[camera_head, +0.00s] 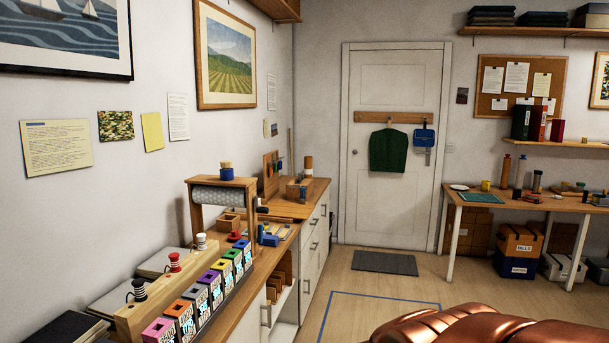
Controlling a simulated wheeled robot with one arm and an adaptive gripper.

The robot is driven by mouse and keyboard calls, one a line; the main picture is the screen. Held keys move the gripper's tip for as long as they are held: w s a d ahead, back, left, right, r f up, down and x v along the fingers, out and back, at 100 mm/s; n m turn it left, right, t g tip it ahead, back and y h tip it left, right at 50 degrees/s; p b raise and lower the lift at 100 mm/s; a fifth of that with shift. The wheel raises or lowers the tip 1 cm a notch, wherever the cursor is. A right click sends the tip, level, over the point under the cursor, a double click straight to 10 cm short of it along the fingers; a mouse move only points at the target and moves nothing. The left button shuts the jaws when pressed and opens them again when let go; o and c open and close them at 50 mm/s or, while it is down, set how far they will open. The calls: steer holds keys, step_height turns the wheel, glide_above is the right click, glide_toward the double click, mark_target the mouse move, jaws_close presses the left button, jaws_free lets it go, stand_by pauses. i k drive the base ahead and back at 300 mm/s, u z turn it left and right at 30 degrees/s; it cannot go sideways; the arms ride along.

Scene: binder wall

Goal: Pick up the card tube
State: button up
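I cannot tell for certain which thing is the card tube. A tall tan cylinder (505,171) stands upright on the right-hand table, towards its back edge. A darker cylinder (520,172) stands upright just right of it. Another brown upright cylinder (308,166) with a pale lower band is at the far end of the left counter. All of these are small and far off, and their lower ends are partly hard to make out. My gripper is not in view.
The right table (520,200) has boxes beneath. Floor before the door (394,140) is clear except a dark mat (385,263). A glossy brown rounded form (470,325) fills the bottom right.

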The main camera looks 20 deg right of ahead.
mark_target(307, 160)
steer(key=z, duration=0.2)
steer(key=i, duration=0.5)
steer(key=z, duration=0.75)
steer(key=i, duration=1.7)
steer(key=z, duration=0.45)
steer(key=i, duration=1.7)
steer(key=u, duration=0.9)
steer(key=i, duration=1.55)
steer(key=u, duration=1.25)
steer(key=i, duration=0.45)
steer(key=u, duration=0.15)
